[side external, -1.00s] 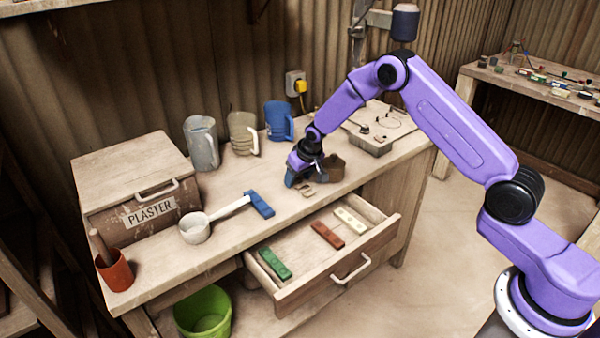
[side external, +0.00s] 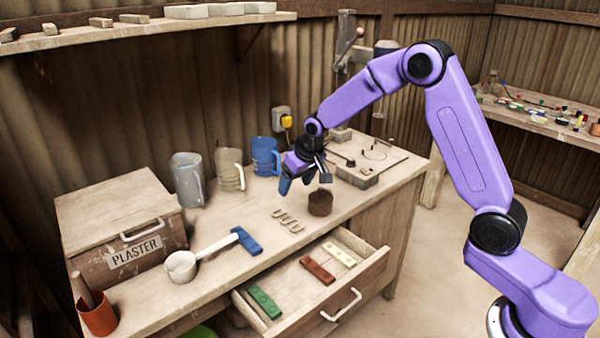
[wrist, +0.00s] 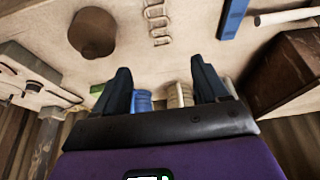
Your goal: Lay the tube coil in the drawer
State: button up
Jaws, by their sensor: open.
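A pale looped strip (side external: 287,220), which looks like the tube coil, lies on the bench top behind the open drawer (side external: 347,302). It also shows at the top of the wrist view (wrist: 158,22). The drawer is pulled out and holds a green bar (side external: 264,301), a red-brown bar (side external: 317,270) and a cream bar (side external: 340,254), with bare floor between them. My gripper (side external: 305,183) is open and empty, above the bench behind the coil, apart from it. In the wrist view its two dark fingers (wrist: 162,88) are spread.
A brown round block (side external: 320,203) stands close right of the coil. Several jugs (side external: 230,170) line the wall. The plaster box (side external: 120,228) and an orange cup (side external: 95,312) are farther left; a flat board (side external: 375,160) is at the right.

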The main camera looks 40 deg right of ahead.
jog(key=s+a+r+n+g, duration=0.1)
jog(key=s+a+r+n, duration=0.3)
jog(key=s, duration=0.6)
jog(key=s+a+r+n+g, duration=0.1)
jog(key=s+n, duration=0.1)
jog(key=s, duration=0.9)
jog(key=s+a+r+n+g, duration=0.1)
jog(key=s+n, duration=0.2)
jog(key=s, duration=0.8)
jog(key=shift+a+r+y, duration=0.3)
jog(key=shift+r+y, duration=0.1)
jog(key=shift+o, duration=0.5)
jog(key=s+d+n+g, duration=0.1)
jog(key=s+d+n, duration=0.2)
jog(key=s, duration=0.8)
jog(key=shift+d+f+n, duration=0.3)
jog(key=shift+d+f, duration=0.05)
jog(key=shift+d, duration=0.35)
jog(key=shift+w, duration=0.1)
